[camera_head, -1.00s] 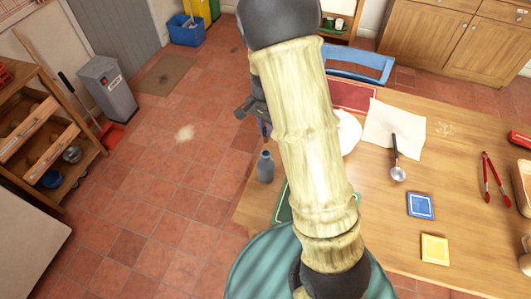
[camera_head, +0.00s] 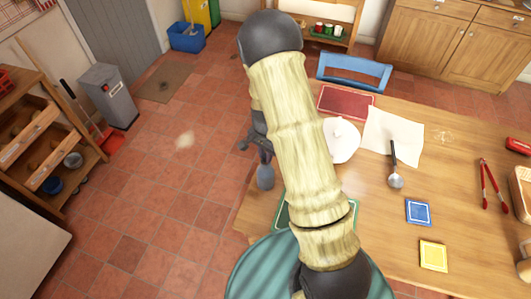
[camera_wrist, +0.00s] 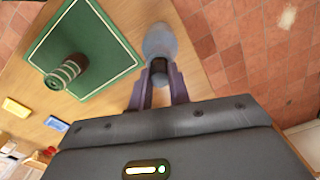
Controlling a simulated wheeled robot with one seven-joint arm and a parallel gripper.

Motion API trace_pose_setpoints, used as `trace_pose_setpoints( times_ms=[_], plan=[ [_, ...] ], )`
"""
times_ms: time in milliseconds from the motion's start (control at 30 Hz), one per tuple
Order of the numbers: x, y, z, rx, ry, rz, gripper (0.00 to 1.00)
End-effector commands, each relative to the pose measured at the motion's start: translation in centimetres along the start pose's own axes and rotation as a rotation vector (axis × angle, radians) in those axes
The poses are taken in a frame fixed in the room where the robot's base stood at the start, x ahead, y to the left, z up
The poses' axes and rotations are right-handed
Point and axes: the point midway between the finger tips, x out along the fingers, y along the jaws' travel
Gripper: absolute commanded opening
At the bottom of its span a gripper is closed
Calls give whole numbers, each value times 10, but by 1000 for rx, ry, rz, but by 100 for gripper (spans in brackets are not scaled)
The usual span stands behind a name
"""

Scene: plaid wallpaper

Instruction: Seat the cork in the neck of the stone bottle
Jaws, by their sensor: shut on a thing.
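The stone bottle (camera_head: 265,178) is grey and stands upright at the table's left edge. In the wrist view its rounded grey body (camera_wrist: 160,40) shows just beyond my fingertips. My gripper (camera_wrist: 160,74) is directly over the bottle, with its two purple fingers closed on a small dark piece, which I take to be the cork (camera_wrist: 159,64). The cork is in line with the bottle's neck. The neck is mostly hidden by the fingers and the cork, so I cannot tell whether the cork touches it or sits in it. In the head view, my gripper (camera_head: 265,153) is partly hidden by my arm.
A white plate (camera_head: 342,142), ladle (camera_head: 395,170), blue coaster (camera_head: 418,212), yellow coaster (camera_head: 433,255) and red tongs (camera_head: 489,190) lie further right. Open floor is left of the table.

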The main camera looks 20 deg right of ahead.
Motion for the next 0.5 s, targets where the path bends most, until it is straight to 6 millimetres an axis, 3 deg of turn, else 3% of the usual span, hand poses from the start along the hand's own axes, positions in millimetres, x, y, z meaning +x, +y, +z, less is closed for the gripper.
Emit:
trace_pose_setpoints(
  times_ms=[400,433,500],
  plan=[
    [7,0,0,0,1,-1,0],
    [6,0,0,0,1,-1,24],
    [5,0,0,0,1,-1,38]
  ],
)
